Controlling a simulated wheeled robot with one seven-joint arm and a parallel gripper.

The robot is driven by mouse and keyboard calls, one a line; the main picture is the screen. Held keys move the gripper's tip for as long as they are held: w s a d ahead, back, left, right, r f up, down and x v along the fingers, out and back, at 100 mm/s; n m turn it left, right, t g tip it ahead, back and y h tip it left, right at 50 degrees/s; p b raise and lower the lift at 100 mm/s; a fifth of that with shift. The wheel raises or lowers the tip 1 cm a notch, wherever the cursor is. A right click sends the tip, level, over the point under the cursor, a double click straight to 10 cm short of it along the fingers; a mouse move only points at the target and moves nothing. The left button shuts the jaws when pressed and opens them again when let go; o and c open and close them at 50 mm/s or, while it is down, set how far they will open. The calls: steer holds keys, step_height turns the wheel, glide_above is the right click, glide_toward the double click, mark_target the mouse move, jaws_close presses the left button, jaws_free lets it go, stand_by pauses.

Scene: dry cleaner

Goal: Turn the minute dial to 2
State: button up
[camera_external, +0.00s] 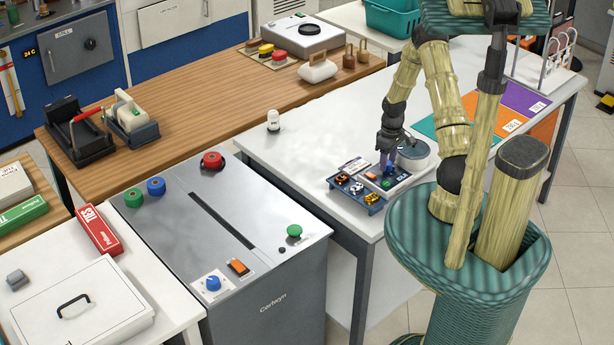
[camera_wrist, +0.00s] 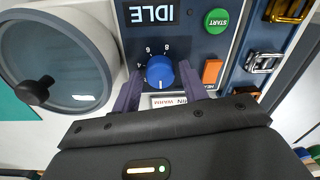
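The blue minute dial (camera_wrist: 160,72) sits on a dark control panel, with the numbers 4, 6 and 8 readable around it and a label partly covered below. A pale mark shows at its lower edge; its exact setting is unclear. My gripper (camera_wrist: 159,78) has its two purple fingers on either side of the dial, with small gaps visible, so it looks open around it. In the external view my gripper (camera_external: 388,163) points down at the small control unit (camera_external: 397,186) on the white table; the fingers largely hide the dial there.
On the panel are an IDLE display (camera_wrist: 152,13), a green START button (camera_wrist: 217,20) and an orange switch (camera_wrist: 212,72). A round lidded pot (camera_wrist: 62,65) stands close on the left. A blue tray with metal clips (camera_external: 357,191) lies beside the unit.

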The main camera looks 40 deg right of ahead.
steer(key=c, duration=0.7)
steer(key=shift+m, duration=0.5)
steer(key=m+b, duration=0.1)
steer(key=m, duration=0.7)
steer(key=shift+m+b, duration=0.3)
steer(key=o, duration=1)
